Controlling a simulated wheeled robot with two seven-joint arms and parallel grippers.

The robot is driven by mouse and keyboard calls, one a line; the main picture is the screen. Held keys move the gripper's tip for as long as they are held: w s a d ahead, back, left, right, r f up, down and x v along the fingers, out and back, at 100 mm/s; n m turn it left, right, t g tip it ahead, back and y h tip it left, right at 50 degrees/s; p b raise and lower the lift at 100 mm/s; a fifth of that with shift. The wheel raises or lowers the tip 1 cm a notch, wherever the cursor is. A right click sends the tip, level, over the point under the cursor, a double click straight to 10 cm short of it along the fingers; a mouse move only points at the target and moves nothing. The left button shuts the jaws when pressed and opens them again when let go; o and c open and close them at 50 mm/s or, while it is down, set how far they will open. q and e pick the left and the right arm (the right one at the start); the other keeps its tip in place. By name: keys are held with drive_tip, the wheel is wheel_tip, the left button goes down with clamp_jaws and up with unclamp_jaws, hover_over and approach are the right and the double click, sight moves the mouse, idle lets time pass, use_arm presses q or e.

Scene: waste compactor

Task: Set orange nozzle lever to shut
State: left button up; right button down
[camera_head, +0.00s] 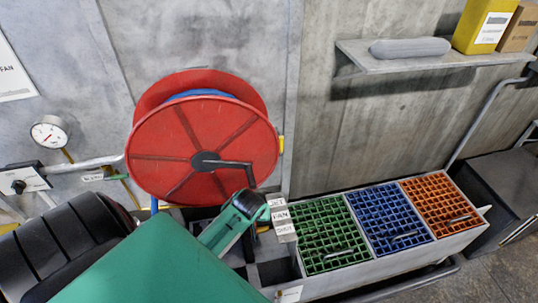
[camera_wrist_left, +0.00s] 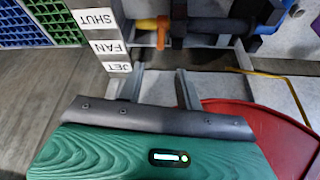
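The orange nozzle lever (camera_wrist_left: 148,24) shows near the top of the left wrist view, beside a dark nozzle body (camera_wrist_left: 215,28). The FAN label (camera_wrist_left: 107,47) and JET label (camera_wrist_left: 112,68) are below that. My left gripper (camera_wrist_left: 160,76) is open, its two grey fingers apart with nothing seen between them. The lever is beyond the fingertips and apart from them. My right gripper is not in view.
A red hose reel (camera_head: 190,145) with a dark crank stands close behind my left arm. Green (camera_head: 310,215), blue and orange grated bins stand to the right. A shelf (camera_head: 430,62) and pressure gauge (camera_head: 49,133) are on the wall.

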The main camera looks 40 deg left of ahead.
use_arm(q)
drive_tip(key=p+x, duration=0.1)
drive_tip(key=x, duration=1.2)
drive_tip(key=shift+w+a+f, duration=0.1)
drive_tip(key=shift+a+f, duration=0.05)
drive_tip(key=shift+f, duration=0.1)
clamp_jaws()
